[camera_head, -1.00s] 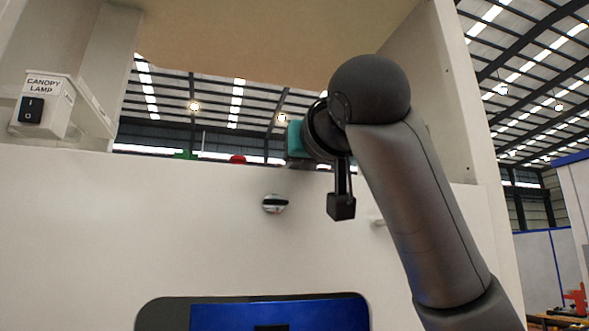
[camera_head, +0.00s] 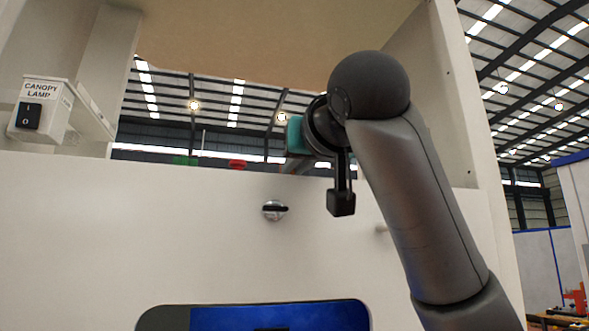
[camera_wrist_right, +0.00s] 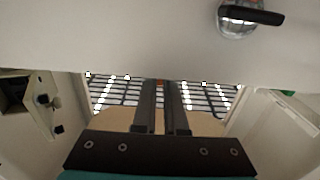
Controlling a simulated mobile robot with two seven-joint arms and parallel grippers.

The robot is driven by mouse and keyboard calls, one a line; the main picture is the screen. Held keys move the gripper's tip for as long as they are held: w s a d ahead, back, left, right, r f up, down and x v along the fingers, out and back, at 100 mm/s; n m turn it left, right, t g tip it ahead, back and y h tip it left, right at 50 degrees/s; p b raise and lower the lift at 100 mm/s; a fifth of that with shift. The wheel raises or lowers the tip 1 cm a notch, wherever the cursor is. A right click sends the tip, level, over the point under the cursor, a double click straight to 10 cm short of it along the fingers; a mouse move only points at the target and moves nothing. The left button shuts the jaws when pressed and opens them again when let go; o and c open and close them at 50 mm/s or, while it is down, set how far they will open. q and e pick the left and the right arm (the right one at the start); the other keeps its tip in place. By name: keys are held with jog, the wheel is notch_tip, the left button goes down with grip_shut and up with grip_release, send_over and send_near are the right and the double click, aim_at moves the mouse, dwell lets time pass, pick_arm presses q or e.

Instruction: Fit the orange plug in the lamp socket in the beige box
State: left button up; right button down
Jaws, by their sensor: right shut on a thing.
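My right gripper (camera_wrist_right: 160,92) reaches over the ledge into the opening of the white cabinet. Its two dark fingers are close together, with a small orange bit of the plug (camera_wrist_right: 159,83) between their tips. In the head view, its teal body (camera_head: 295,135) shows left of my dark wrist, and its fingertips are hidden. A beige box-like housing (camera_wrist_right: 14,75) with a dark recess shows at the left of the right wrist view. I cannot make out the lamp socket in it. My left gripper is in neither view.
A beige switch box (camera_head: 52,112) labelled CANOPY LAMP hangs at the left. A silver knob with a black handle (camera_head: 275,210) sits on the white front panel (camera_head: 180,235). Red (camera_head: 237,164) and green (camera_head: 184,160) things show just above the ledge. A blue screen (camera_head: 230,316) is below.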

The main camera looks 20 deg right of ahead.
jog(key=shift+r+p, duration=0.6)
jog(key=shift+r, duration=0.35)
jog(key=s+b, duration=0.2)
jog(key=s, duration=0.4)
jog(key=shift+b, duration=0.4)
jog(key=shift+d, duration=0.15)
